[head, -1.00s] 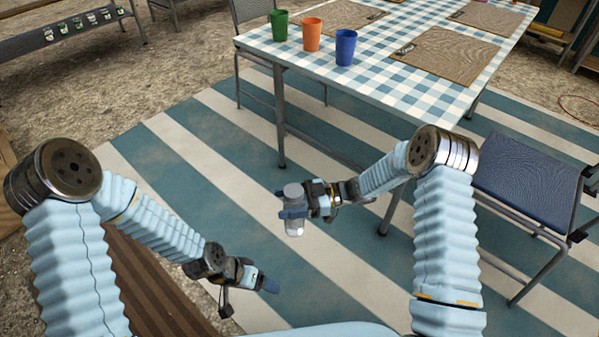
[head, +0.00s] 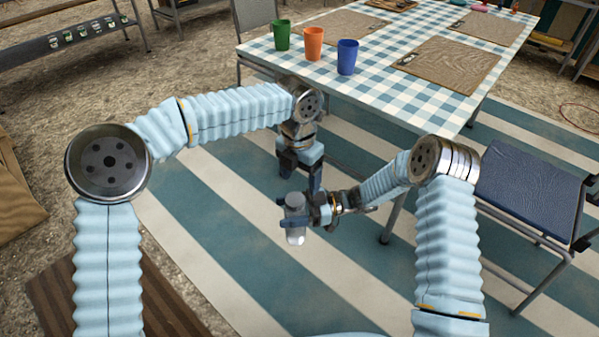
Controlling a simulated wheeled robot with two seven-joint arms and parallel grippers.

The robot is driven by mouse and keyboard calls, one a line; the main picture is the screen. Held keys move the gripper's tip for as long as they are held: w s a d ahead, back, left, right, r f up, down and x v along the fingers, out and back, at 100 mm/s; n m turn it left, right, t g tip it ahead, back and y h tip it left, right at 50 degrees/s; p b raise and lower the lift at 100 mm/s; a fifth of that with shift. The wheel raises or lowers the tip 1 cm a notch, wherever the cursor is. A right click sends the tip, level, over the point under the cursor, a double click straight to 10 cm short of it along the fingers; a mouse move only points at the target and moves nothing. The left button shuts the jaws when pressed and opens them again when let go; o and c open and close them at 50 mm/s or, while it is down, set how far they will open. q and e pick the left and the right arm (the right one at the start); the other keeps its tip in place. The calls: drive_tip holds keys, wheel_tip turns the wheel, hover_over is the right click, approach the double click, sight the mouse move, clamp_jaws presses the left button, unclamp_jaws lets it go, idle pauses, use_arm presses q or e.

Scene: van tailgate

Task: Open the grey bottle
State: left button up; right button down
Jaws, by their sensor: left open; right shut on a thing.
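The grey bottle (head: 295,229) is held upright in the air, with its cap (head: 295,200) at the top. My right gripper (head: 296,217) is shut around the bottle's upper body from the right. My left gripper (head: 301,184) points down just above and behind the cap. Its jaws are open, one finger to each side of the cap as seen here. I cannot tell whether the fingers touch the cap.
A table (head: 440,97) with a checked cloth stands behind the grippers. It bears a green cup (head: 282,35), an orange cup (head: 314,43), a blue cup (head: 347,57) and woven mats. A blue chair (head: 530,190) stands at the right.

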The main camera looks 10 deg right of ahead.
sight(300, 200)
use_arm(q)
drive_tip(key=shift+w+r+m, duration=0.15)
drive_tip(key=shift+m, duration=0.15)
drive_tip(key=shift+a+f, duration=0.1)
drive_tip(key=shift+f, duration=0.15)
wheel_tip(300, 200, down, 7)
drive_tip(key=shift+f, duration=0.1)
drive_tip(key=shift+c, duration=0.4)
drive_tip(key=c, duration=1)
drive_tip(key=o, duration=1)
drive_tip(key=shift+d, duration=0.2)
drive_tip(key=shift+o, duration=0.7)
drive_tip(key=shift+a, duration=0.1)
